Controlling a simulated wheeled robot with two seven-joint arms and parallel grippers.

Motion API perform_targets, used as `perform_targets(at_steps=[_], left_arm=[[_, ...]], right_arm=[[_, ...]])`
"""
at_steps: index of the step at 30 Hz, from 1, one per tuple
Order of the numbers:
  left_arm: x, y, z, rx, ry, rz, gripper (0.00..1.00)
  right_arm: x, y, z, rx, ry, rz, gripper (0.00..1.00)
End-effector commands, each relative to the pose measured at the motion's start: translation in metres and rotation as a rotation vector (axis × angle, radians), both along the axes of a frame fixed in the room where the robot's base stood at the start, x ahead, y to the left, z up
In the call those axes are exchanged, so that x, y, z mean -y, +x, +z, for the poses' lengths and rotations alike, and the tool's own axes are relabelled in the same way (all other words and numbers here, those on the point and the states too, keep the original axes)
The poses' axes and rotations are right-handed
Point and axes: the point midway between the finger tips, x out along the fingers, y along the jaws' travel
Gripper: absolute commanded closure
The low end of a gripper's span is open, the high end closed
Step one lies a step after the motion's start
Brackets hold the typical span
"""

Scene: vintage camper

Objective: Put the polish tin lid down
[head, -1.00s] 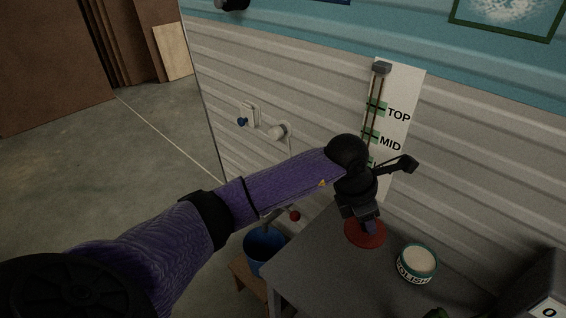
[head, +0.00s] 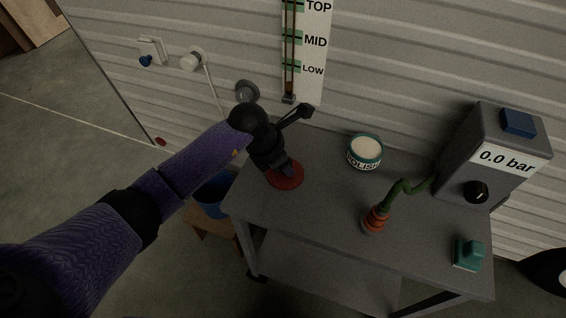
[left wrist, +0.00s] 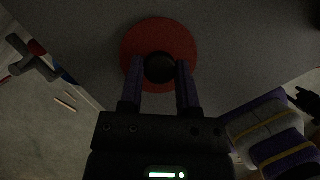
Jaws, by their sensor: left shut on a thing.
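The polish tin lid (head: 290,180), a red disc with a dark knob, is at the left end of the grey worktable in the head view. It also shows in the left wrist view (left wrist: 160,35), flat side facing the camera. My left gripper (head: 287,170) points down over it, its fingers shut on the knob. The lid lies flat on or just above the tabletop; I cannot tell if it touches. The open polish tin (head: 365,153), teal and white with pale contents, stands upright to the right of the lid, apart from it. My right gripper is not clearly seen.
The worktable (head: 325,205) has bare room between lid and tin. A green hose (head: 392,193) with an orange ringed end, a pressure box (head: 487,150) and a teal block (head: 469,254) occupy its right half. A blue bucket (head: 212,199) stands left of the table.

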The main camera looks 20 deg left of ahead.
Motion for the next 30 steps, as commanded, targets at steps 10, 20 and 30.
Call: perform_targets(at_steps=[10,20,30], left_arm=[[0.000,0.000,-0.002,0.000,0.000,0.000,0.23],[-0.005,-0.004,0.022,0.006,0.002,0.001,0.23],[-0.027,-0.030,0.103,0.004,0.002,0.001,0.23]], right_arm=[[-0.006,-0.005,-0.001,-0.008,0.010,-0.005,0.41],[-0.003,-0.002,0.014,-0.001,0.004,-0.002,0.41],[0.002,0.009,0.053,0.042,0.002,0.008,0.41]])
